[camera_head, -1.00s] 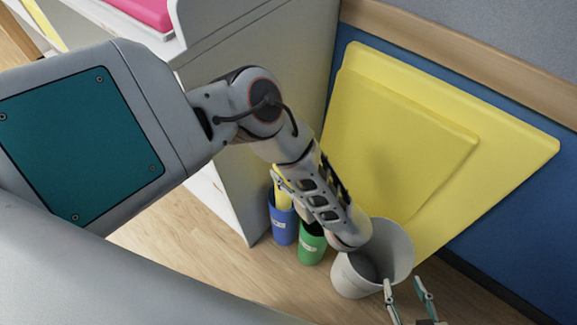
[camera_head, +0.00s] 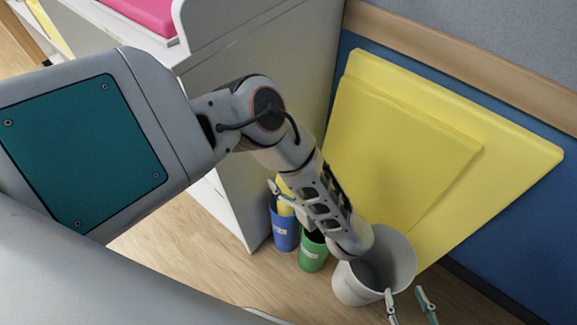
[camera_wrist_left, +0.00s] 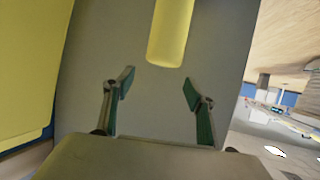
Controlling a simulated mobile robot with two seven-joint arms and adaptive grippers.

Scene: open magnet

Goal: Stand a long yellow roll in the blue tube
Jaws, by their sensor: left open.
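The blue tube (camera_head: 285,234) stands on the floor beside the white cabinet. A yellow roll (camera_head: 284,207) stands in its mouth, its lower part hidden by the tube wall. My left gripper comes down over the roll from above; one finger shows beside it and my arm hides the rest. In the left wrist view my left gripper (camera_wrist_left: 158,76) is open, with the end of the yellow roll (camera_wrist_left: 172,32) just beyond and between its fingertips, apart from both fingers. My right gripper (camera_head: 405,293) is open and empty, low in the head view, in front of the white bin.
A green tube (camera_head: 313,252) stands right of the blue one, then a white bin (camera_head: 350,285). Large yellow panels (camera_head: 400,150) lean against the blue wall. The cabinet (camera_head: 255,130) closes off the left side. Wooden floor (camera_head: 190,265) is free in front.

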